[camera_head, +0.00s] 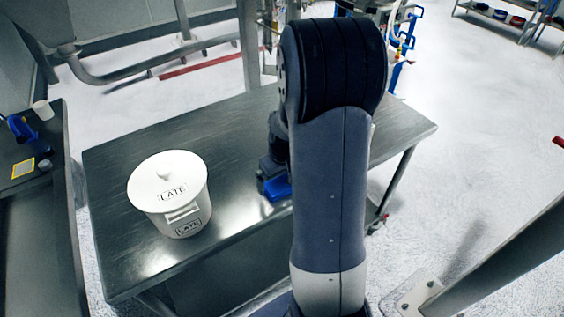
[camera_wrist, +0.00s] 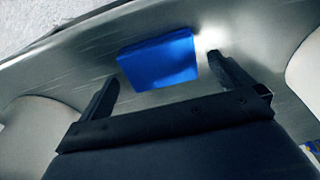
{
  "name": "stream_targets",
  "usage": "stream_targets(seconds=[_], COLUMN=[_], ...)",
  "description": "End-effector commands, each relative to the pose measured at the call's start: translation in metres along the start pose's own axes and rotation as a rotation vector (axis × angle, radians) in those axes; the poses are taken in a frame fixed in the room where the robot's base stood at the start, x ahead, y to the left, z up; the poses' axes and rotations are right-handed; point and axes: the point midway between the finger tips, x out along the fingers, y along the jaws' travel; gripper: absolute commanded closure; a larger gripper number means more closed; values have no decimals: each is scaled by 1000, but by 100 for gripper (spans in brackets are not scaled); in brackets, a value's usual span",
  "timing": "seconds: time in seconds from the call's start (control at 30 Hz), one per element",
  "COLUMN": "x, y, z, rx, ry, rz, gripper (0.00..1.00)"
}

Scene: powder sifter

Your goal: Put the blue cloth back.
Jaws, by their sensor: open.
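The blue cloth (camera_head: 278,188) is a folded, flat block on the metal table (camera_head: 112,255), partly hidden behind my arm in the head view. In the wrist view the blue cloth (camera_wrist: 160,61) lies on the table just beyond my gripper's fingertips. My gripper (camera_wrist: 162,78) is open and empty. Its two dark fingers point toward the cloth, one near each side of it. I cannot tell whether a finger touches the cloth. In the head view my gripper is mostly hidden by my arm.
A white lidded pot (camera_head: 168,205) marked LATE stands on the table's left part. A side counter (camera_head: 35,240) at far left holds a blue item (camera_head: 20,128) and a white cup (camera_head: 42,110). The table between pot and cloth is clear.

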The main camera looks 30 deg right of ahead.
Motion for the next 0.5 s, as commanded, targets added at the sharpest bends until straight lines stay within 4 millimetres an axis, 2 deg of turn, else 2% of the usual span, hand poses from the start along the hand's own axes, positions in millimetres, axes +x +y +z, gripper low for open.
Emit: stream_targets(seconds=[0.1, 0.3, 0.5], x=[-25, -63, -88], y=[1, 0, 0], z=[-1, -1, 0], rx=[0, 0, 0], ry=[7, 5, 2], rz=[3, 2, 1], gripper=[0, 0, 0])
